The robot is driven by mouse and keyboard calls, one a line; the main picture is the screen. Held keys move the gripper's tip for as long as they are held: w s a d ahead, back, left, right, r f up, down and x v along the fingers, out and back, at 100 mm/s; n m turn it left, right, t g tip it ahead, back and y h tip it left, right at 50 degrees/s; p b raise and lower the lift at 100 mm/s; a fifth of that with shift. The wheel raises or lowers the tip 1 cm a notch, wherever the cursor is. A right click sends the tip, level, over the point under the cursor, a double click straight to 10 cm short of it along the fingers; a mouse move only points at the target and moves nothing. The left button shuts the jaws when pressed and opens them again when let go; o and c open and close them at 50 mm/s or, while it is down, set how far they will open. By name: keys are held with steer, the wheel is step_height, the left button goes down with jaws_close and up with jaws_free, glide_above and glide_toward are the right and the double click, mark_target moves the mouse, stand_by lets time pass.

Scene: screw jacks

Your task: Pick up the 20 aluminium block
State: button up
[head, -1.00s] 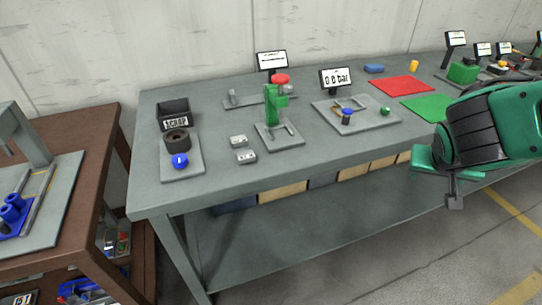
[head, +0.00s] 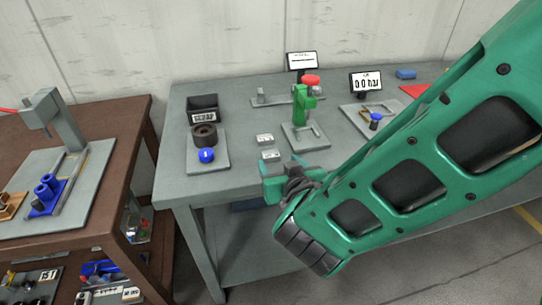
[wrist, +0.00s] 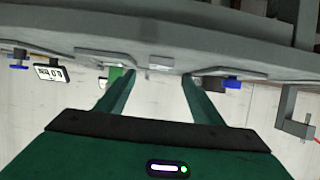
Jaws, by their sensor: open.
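Two small silvery blocks stand on the grey bench: a farther one (head: 265,140) and a nearer one (head: 271,154). Their markings are too small to read, so I cannot tell which is the 20 aluminium block. My gripper (head: 284,178) is just in front of the nearer block in the head view, partly hidden by my own wrist. In the wrist view my gripper (wrist: 158,82) has its two green fingers spread, with nothing held between them. A small pale shape (wrist: 158,71) shows beyond the gap, at the bench edge.
Left of the blocks, a grey plate (head: 194,162) bears a dark ring (head: 204,137) and a blue knob (head: 206,155). A black scrap bin (head: 203,107) stands behind it. A green press (head: 300,104) stands right of the blocks. A brown bench (head: 118,145) is at the left.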

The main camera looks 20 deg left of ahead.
mark_target(271, 154)
steer(key=x, duration=0.8)
steer(key=shift+f, duration=0.1)
steer(key=c, duration=1.2)
